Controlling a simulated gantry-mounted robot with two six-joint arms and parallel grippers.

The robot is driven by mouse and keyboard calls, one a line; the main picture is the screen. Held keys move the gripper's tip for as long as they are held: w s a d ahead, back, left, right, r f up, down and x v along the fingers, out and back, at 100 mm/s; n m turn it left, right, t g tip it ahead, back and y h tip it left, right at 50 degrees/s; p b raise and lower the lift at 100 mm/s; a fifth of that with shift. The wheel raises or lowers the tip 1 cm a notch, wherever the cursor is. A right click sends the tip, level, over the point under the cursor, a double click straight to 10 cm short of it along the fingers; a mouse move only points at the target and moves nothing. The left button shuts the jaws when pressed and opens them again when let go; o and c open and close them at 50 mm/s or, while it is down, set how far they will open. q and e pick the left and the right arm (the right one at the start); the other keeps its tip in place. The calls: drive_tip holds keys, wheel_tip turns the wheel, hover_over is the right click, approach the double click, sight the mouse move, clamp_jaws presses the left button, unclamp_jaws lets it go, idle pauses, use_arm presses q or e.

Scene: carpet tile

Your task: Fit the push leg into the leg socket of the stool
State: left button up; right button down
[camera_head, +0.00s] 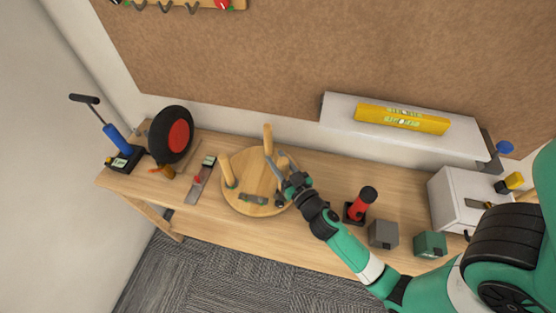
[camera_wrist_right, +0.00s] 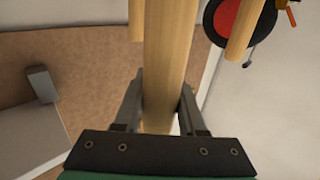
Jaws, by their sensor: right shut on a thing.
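The stool's round wooden seat (camera_head: 243,192) lies on the workbench with legs standing up from it. One leg (camera_head: 227,172) rises at its left side. A taller-looking leg (camera_head: 267,137) rises at its back, right by the fingers; from the head view I cannot tell whether it is the held one. My right gripper (camera_head: 277,165) is over the right part of the seat. In the right wrist view it is shut on the wooden push leg (camera_wrist_right: 167,60), with other legs beyond on both sides. The leg socket and the held leg's lower end are hidden. My left gripper is not in view.
A wheel (camera_head: 178,136), a blue hand pump (camera_head: 115,136) and a flat tool (camera_head: 201,180) are left of the stool. A red-and-black object (camera_head: 360,206) and grey and green blocks (camera_head: 383,234) stand right. A shelf (camera_head: 340,125) with a yellow level (camera_head: 402,119) is behind.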

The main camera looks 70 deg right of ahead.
drive_tip(key=shift+f+b, duration=0.15)
drive_tip(key=shift+b, duration=0.15)
idle(0.6)
drive_tip(key=shift+f+b, duration=2.2)
drive_tip(key=shift+b, duration=0.2)
drive_tip(key=shift+c, duration=2)
unclamp_jaws()
drive_tip(key=shift+r, duration=0.1)
drive_tip(key=b+v, duration=0.4)
drive_tip(key=v, duration=0.7)
drive_tip(key=shift+s+a+b, duration=0.2)
drive_tip(key=shift+s+b, duration=0.05)
drive_tip(key=shift+b, duration=0.1)
